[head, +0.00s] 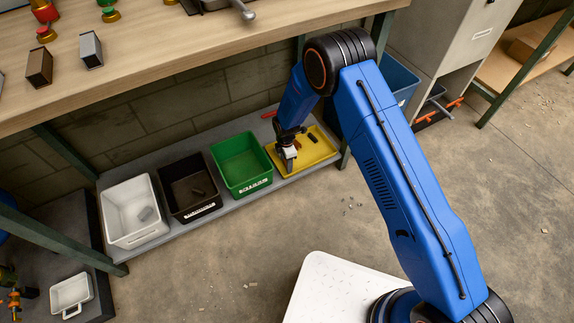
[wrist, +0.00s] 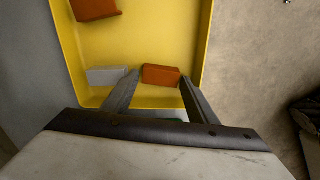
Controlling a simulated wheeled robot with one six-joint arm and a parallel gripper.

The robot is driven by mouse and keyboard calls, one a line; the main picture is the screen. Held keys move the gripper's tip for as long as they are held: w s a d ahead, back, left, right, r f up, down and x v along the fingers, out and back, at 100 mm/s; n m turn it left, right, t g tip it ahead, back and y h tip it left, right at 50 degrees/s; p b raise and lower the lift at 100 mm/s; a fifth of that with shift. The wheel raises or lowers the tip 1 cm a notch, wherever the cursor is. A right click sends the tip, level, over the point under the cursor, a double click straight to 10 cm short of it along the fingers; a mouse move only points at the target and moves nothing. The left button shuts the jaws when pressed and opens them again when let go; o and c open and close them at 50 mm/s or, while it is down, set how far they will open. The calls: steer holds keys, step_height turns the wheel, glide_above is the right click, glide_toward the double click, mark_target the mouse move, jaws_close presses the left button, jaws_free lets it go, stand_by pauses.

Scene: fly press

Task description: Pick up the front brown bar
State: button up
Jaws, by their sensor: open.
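Two orange-brown bars lie in the yellow tray. The nearer one (wrist: 160,75) shows between my fingertips in the wrist view, and the other (wrist: 96,8) is at the top edge. My gripper (wrist: 160,80) is open, with one finger to each side of the nearer bar. I cannot tell the exact height of the fingertips above the tray floor. In the head view my gripper (head: 289,163) points down into the yellow tray (head: 312,162), and a dark bar (head: 313,137) shows to its right. The gripper hides part of the tray there.
A grey bar (wrist: 107,76) lies beside the left finger. A green bin (head: 241,163), a dark bin (head: 190,187) and a white bin (head: 133,213) stand left of the tray. The workbench (head: 180,48) overhangs the shelf behind, with a brown bar (head: 39,67) on it.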

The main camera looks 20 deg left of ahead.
steer(key=c, duration=0.8)
steer(key=shift+c, duration=0.2)
